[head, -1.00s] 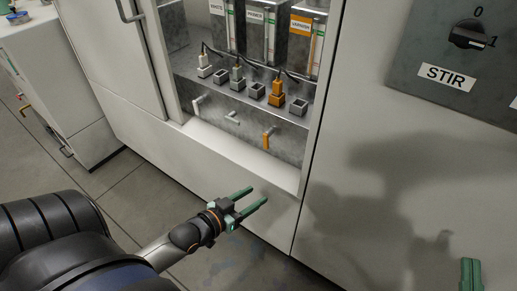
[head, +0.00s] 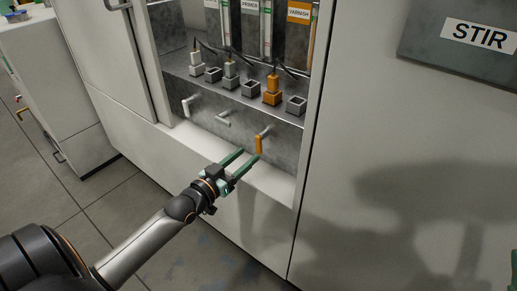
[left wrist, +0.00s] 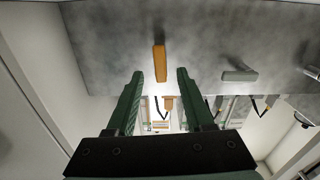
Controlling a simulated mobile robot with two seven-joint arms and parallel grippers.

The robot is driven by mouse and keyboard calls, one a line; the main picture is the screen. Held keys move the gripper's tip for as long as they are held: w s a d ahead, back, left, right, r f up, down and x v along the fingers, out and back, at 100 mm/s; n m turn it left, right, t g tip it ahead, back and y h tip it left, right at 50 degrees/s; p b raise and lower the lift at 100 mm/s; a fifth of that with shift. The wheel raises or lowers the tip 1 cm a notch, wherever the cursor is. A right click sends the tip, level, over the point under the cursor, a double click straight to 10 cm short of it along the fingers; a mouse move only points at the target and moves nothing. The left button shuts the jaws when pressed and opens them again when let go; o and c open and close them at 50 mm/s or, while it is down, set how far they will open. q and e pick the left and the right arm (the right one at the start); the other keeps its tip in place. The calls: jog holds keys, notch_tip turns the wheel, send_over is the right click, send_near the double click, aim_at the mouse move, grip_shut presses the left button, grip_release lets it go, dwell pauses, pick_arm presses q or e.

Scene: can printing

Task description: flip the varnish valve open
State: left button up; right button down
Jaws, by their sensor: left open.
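The varnish valve's orange lever (head: 259,143) hangs down from the grey back panel of the cabinet recess, below the orange plug and the VARNISH label (head: 299,11). In the left wrist view the orange lever (left wrist: 159,62) lies ahead of the fingers, in line with the gap between them. My left gripper (head: 248,155) is open, its green fingers reaching over the recess's white front ledge close to the lever. The wrist view shows both fingers (left wrist: 156,75) apart with nothing held. Whether the fingertips touch the lever is unclear.
A greenish-grey lever (head: 222,118) and a white lever (head: 187,106) are left of the orange one. Plugs and sockets with black cables line the shelf (head: 285,110) above. The recess's right wall (head: 312,110) is close. A STIR panel (head: 435,50) is at upper right.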

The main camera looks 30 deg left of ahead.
aim_at(258, 147)
pick_arm(q)
jog(key=w, duration=0.2)
jog(key=w+b, duration=0.1)
jog(key=w, duration=0.3)
jog(key=shift+w+d+b, duration=0.3)
jog(key=shift+b, duration=0.05)
jog(key=shift+c, duration=0.3)
grip_shut()
